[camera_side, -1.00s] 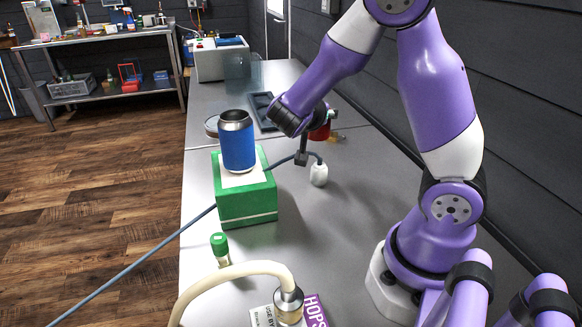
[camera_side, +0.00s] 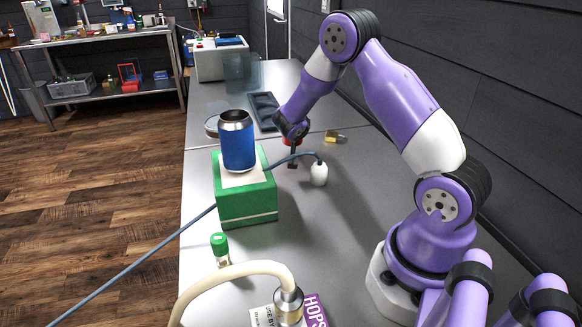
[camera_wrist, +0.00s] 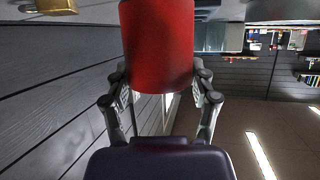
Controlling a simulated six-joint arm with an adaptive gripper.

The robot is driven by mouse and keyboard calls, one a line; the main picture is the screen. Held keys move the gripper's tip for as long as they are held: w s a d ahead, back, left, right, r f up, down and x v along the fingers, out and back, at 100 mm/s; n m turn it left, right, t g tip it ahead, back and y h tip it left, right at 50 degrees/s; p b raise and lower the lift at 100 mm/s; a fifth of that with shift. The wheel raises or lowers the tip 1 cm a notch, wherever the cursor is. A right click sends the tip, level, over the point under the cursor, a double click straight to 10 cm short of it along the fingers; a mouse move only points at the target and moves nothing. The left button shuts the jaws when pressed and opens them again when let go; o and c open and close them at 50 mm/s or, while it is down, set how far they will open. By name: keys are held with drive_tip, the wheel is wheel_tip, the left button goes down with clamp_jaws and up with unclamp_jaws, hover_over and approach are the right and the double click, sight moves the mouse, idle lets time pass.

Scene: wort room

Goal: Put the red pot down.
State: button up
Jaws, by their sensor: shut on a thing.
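The red pot (camera_wrist: 158,45) is between the fingers of my gripper (camera_wrist: 160,84) in the wrist view, one finger on each side of it. The gripper is shut on it. In the side view my gripper (camera_side: 292,134) is low over the bench, beyond the green box and to its right. Only a small red part of the pot (camera_side: 299,142) shows there, mostly hidden behind the gripper. I cannot tell whether the pot's base touches the bench.
A blue can (camera_side: 238,146) stands on the green box (camera_side: 247,204). A dark tray (camera_side: 262,110) lies just left of the gripper.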

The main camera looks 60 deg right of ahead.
drive_tip(key=shift+f, duration=1.05)
drive_tip(key=shift+f, duration=0.15)
drive_tip(key=o, duration=1.4)
